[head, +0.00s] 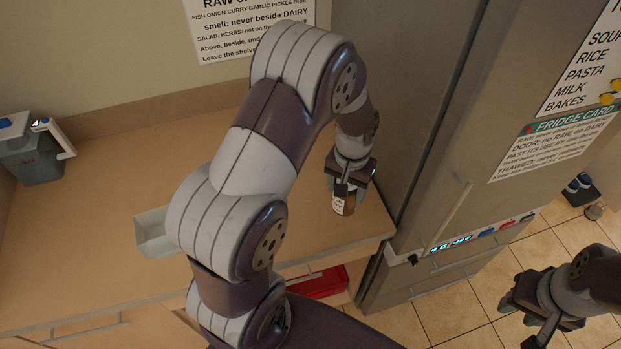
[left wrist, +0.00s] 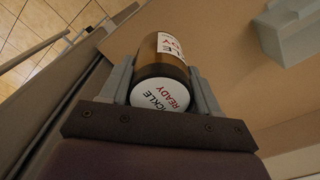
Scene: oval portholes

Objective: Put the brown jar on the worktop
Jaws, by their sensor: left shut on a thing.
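The brown jar (head: 344,205) is held in my left gripper (head: 350,186) at the right end of the worktop (head: 100,230), near the fridge. In the left wrist view the jar (left wrist: 163,62) sits between both fingers, its white lid marked "PICKLE READY" facing the camera and a white label on its side. In the head view the jar is over the worktop; whether its base touches the surface I cannot tell. My right gripper (head: 530,310) is at the lower right, over the tiled floor, away from the jar; its fingertips are not clear.
The grey fridge (head: 400,120) stands just right of the worktop. A pale tray (head: 152,232) lies left of my left arm, and a grey jug-like container (head: 35,155) is at the far left. A red box (head: 320,284) is below the worktop edge. The worktop's middle left is clear.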

